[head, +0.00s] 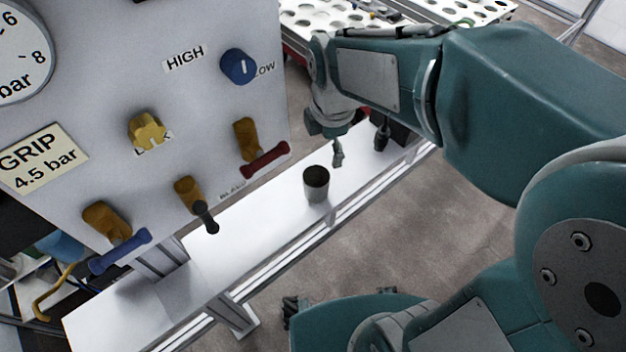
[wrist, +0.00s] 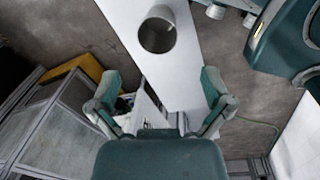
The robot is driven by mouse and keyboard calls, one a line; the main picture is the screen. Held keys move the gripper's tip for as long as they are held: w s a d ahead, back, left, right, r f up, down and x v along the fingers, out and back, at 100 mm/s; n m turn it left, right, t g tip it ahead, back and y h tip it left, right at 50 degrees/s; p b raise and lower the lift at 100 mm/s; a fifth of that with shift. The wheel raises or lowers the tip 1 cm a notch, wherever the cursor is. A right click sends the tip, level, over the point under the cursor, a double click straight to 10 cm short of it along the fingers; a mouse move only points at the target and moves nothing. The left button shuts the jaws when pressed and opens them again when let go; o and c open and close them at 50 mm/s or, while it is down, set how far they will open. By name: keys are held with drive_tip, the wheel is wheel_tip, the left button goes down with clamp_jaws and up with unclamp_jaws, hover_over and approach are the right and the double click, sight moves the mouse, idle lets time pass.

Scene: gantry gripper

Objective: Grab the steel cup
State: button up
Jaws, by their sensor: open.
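The steel cup (head: 316,184) is a small grey cylinder with a dark open top. It stands upright on a long white shelf (head: 262,226) below the control panel. In the wrist view the cup (wrist: 157,30) shows at the top centre, beyond my fingertips. My gripper (head: 360,147) is open, a little behind and to the right of the cup in the head view. In the wrist view its two fingers (wrist: 162,100) are spread wide with nothing between them, and the cup is apart from both.
A white control panel (head: 200,95) with a blue knob (head: 238,66), a yellow knob (head: 147,131) and several valve handles stands at left, over the shelf. A perforated white table (head: 310,18) is at the back. Grey floor (head: 400,220) lies open right of the shelf.

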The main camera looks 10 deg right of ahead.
wheel_tip(320, 180, down, 2)
drive_tip(key=w+a+f+n, duration=0.1)
drive_tip(key=w+a+n, duration=0.1)
drive_tip(key=n, duration=0.2)
approach(316, 182)
drive_tip(key=shift+s+a+f+g, duration=0.1)
drive_tip(key=shift+s+f+g, duration=0.3)
drive_tip(key=shift+s+f, duration=0.1)
drive_tip(key=shift+s+a+f, duration=0.1)
drive_tip(key=shift+s+f, duration=0.05)
drive_tip(key=shift+f, duration=1.2)
drive_tip(key=shift+s+a+f, duration=0.1)
drive_tip(key=shift+s+f, duration=0.05)
drive_tip(key=shift+f, duration=1.25)
drive_tip(key=c, duration=1)
